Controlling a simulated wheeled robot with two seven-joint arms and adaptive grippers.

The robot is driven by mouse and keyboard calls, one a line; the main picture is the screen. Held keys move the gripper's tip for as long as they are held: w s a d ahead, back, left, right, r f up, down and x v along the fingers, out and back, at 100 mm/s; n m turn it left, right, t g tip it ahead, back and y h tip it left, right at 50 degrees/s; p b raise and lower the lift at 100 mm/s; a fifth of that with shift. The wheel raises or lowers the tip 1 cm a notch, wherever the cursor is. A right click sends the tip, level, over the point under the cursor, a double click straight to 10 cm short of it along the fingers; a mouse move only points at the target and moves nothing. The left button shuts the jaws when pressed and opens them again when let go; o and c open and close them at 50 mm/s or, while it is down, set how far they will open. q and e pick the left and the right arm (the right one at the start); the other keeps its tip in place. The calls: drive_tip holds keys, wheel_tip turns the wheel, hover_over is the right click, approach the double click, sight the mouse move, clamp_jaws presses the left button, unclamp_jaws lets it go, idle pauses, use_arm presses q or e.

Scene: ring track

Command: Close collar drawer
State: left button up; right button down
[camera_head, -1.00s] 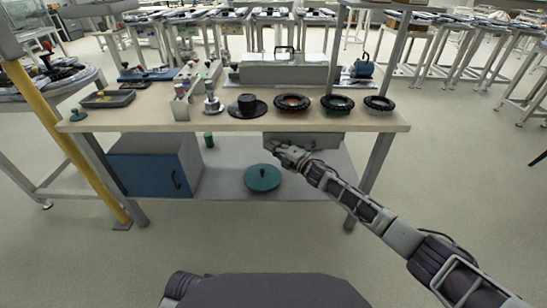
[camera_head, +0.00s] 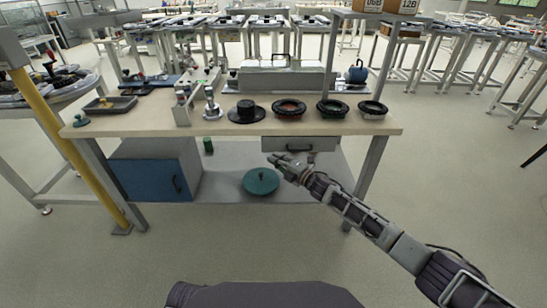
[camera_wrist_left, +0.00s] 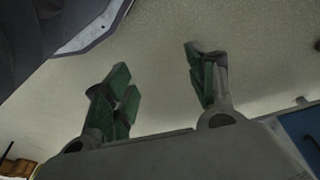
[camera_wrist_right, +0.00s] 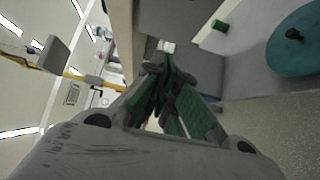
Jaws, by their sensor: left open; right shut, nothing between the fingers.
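The grey collar drawer (camera_head: 322,144) hangs under the right half of the workbench top, its front facing me, with a dark handle (camera_head: 299,148) on it. I cannot tell how far its front stands out from the bench edge. My right gripper (camera_head: 276,161) is shut and empty, just below and left of the handle; a gap or contact is hard to judge. In the right wrist view the shut fingers (camera_wrist_right: 165,70) point towards the grey underside of the bench. My left gripper (camera_wrist_left: 158,75) is open and empty over bare floor, outside the head view.
The workbench (camera_head: 150,122) carries black collars, a peg stand and trays. A blue cabinet (camera_head: 150,178) and a teal disc (camera_head: 261,182) sit on the lower shelf, with a small green cylinder (camera_head: 208,145). A bench leg (camera_head: 368,180) stands right of my right forearm. The floor in front is clear.

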use_arm(q)
drive_tip(key=shift+s+a+f+g+p, duration=0.2)
drive_tip(key=shift+s+f+p, duration=0.15)
drive_tip(key=shift+f, duration=0.3)
drive_tip(key=shift+s+a+f+g+p, duration=0.1)
drive_tip(key=shift+s+f+g+p, duration=0.15)
drive_tip(key=shift+f+p, duration=0.3)
use_arm(e)
drive_tip(key=v, duration=0.8)
use_arm(q)
drive_tip(key=shift+w+d, duration=0.1)
drive_tip(key=shift+w, duration=0.1)
use_arm(e)
drive_tip(key=shift+r, duration=0.1)
